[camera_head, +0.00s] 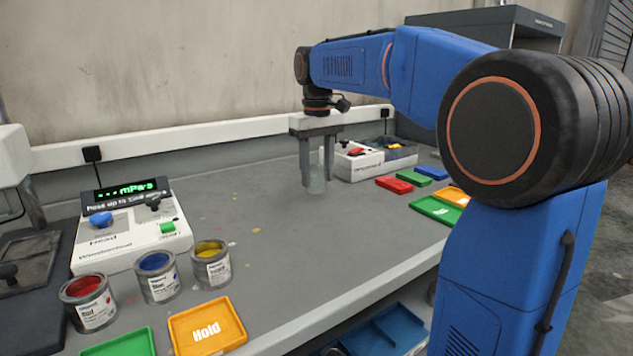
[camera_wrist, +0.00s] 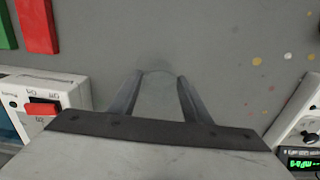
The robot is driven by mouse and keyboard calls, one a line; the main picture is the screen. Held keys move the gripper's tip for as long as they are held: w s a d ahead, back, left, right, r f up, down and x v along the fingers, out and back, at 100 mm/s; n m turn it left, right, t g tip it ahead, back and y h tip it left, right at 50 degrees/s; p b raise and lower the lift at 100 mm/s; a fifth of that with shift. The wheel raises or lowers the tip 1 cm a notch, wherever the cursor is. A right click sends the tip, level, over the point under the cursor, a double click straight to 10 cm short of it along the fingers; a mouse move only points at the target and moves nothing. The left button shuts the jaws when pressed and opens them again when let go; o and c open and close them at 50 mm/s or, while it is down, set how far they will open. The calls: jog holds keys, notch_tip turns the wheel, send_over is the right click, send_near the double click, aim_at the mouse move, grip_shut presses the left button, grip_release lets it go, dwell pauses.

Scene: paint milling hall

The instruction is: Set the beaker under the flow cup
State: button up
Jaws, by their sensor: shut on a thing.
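My gripper (camera_head: 317,172) hangs fingers-down above the middle of the grey bench. It is shut on a clear glass beaker (camera_head: 317,184), which sits upright between the two fingers. In the wrist view the beaker (camera_wrist: 158,98) is faint and see-through between the fingers of my gripper (camera_wrist: 160,85). I cannot tell whether the beaker's base touches the bench. I cannot make out a flow cup for certain in either view.
A viscometer (camera_head: 132,222) with a green display stands at left. Red (camera_head: 90,300), blue (camera_head: 158,276) and yellow (camera_head: 211,264) paint cans stand before it. An orange Hold tray (camera_head: 207,327) lies at the front. A white device (camera_head: 355,160) stands behind my gripper, right. The bench middle is clear.

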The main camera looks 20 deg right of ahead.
jog(key=shift+f, duration=1.2)
jog(key=shift+f, duration=0.1)
jog(key=o, duration=1)
jog(key=shift+o, duration=0.2)
